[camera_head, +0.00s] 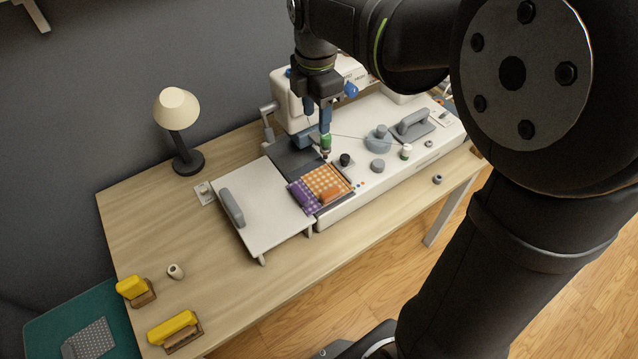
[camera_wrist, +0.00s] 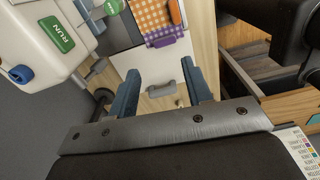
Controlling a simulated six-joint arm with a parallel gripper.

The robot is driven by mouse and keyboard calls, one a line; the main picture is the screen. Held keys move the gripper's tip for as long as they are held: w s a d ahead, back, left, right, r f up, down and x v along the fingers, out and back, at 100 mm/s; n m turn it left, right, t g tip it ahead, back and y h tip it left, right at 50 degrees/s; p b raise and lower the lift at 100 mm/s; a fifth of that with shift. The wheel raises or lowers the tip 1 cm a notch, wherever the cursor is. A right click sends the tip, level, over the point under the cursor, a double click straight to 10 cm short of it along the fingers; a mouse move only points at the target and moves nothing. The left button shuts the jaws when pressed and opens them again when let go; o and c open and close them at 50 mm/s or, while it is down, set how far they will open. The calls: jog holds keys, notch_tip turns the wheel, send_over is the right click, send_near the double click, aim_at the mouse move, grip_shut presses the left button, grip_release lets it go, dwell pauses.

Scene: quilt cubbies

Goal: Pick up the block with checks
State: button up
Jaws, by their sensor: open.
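The orange and white checked block (camera_head: 327,181) lies flat on the sewing machine's bed, with a purple patterned piece (camera_head: 302,196) along its left edge. An orange object (camera_head: 331,195) lies on its front part. In the wrist view the checked block (camera_wrist: 149,14) shows at the top, cut by the frame edge, with the purple piece (camera_wrist: 165,42) below it. My gripper (camera_head: 317,118) is above the machine bed, behind and above the checked block, apart from it. In the wrist view its two blue-grey fingers (camera_wrist: 160,72) are spread, with nothing held between them.
The white sewing machine (camera_head: 385,125) stands close around my gripper. A white extension table with a grey handle (camera_head: 232,207) is at left. A lamp (camera_head: 178,115) stands behind. Yellow-topped objects (camera_head: 173,328) and a teal surface with a grey patterned piece (camera_head: 90,340) are front left.

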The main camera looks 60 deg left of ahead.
jog(key=s+f+m, duration=0.2)
jog(key=m, duration=1.5)
send_over(300, 191)
notch_tip(300, 191, down, 15)
jog(key=shift+a+r, duration=0.15)
jog(key=shift+s+f, duration=0.1)
jog(key=shift+f, duration=2.7)
grip_shut()
jog(key=shift+r, duration=0.1)
